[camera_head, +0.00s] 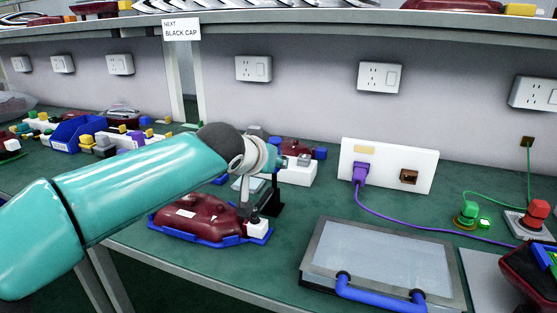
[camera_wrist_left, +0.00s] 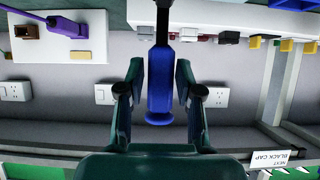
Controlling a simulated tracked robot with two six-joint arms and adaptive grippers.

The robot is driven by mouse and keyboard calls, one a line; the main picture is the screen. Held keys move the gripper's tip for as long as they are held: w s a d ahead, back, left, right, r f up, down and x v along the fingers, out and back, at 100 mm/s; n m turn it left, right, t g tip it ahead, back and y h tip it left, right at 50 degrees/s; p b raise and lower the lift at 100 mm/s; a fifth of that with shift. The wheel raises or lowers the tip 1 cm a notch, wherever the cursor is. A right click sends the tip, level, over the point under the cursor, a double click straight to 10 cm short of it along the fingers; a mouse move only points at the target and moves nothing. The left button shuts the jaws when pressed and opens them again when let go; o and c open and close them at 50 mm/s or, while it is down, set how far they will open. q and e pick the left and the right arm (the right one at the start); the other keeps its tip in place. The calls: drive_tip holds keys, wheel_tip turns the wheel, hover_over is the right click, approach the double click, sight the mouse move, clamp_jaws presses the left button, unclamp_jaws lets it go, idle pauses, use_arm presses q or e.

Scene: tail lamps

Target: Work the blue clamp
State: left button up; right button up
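The blue clamp's handle (camera_wrist_left: 160,92) hangs between the two fingers of my left gripper (camera_wrist_left: 160,75) in the left wrist view. The fingers are apart, one on each side of the handle, with what look like narrow gaps. In the head view my left arm hides the gripper and most of the clamp; a black part (camera_head: 273,203), seemingly the clamp's base, shows below the wrist. A dark red lamp (camera_head: 196,215) lies in a blue cradle (camera_head: 212,242) beside it, with a white block with a dark top (camera_head: 258,227) at its right end. My right gripper is not in view.
A glass-topped frame (camera_head: 385,262) with a blue handle lies right of the clamp. Behind stands a white panel (camera_head: 388,165) with a purple plug (camera_head: 361,173) and cable. A red button (camera_head: 539,209) stands far right. Parts and a blue bin (camera_head: 78,132) fill the left bench.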

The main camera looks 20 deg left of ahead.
use_arm(q)
drive_tip(key=shift+o, duration=0.9)
drive_tip(key=shift+r, duration=0.2)
drive_tip(key=shift+r, duration=0.1)
drive_tip(key=shift+s+r, duration=0.2)
drive_tip(key=shift+s, duration=0.15)
drive_tip(key=v, duration=1.1)
drive_tip(key=shift+f, duration=0.2)
drive_tip(key=shift+s, duration=0.1)
